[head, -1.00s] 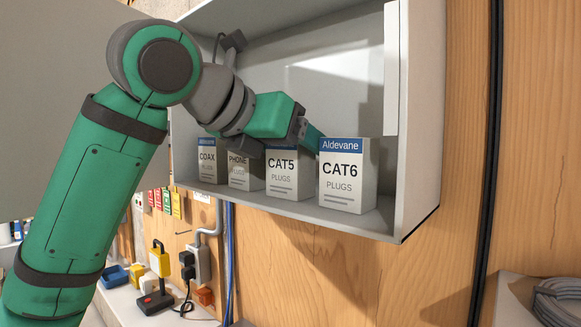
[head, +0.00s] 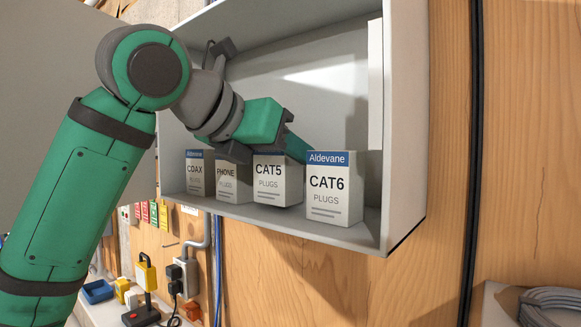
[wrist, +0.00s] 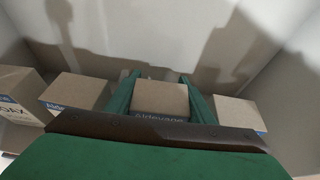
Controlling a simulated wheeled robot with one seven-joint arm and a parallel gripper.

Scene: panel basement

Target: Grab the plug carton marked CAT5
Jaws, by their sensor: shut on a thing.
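The CAT5 carton (head: 270,183) is a white box in the wall cabinet, between the PHONE carton (head: 231,184) and the CAT6 carton (head: 333,190). In the wrist view its brown top (wrist: 160,98) lies between the two green fingers of my gripper (wrist: 160,88). My gripper is shut on it from above, one finger along each side. The carton looks upright and slightly raised above the shelf. In the head view my gripper hides its upper edge and blue band.
The COAX carton (head: 198,175) stands at the left end of the row. The cabinet's right wall (head: 402,140) is close beyond CAT6. Neighbouring cartons stand near both fingers. The cabinet (head: 300,100) is clear above the row.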

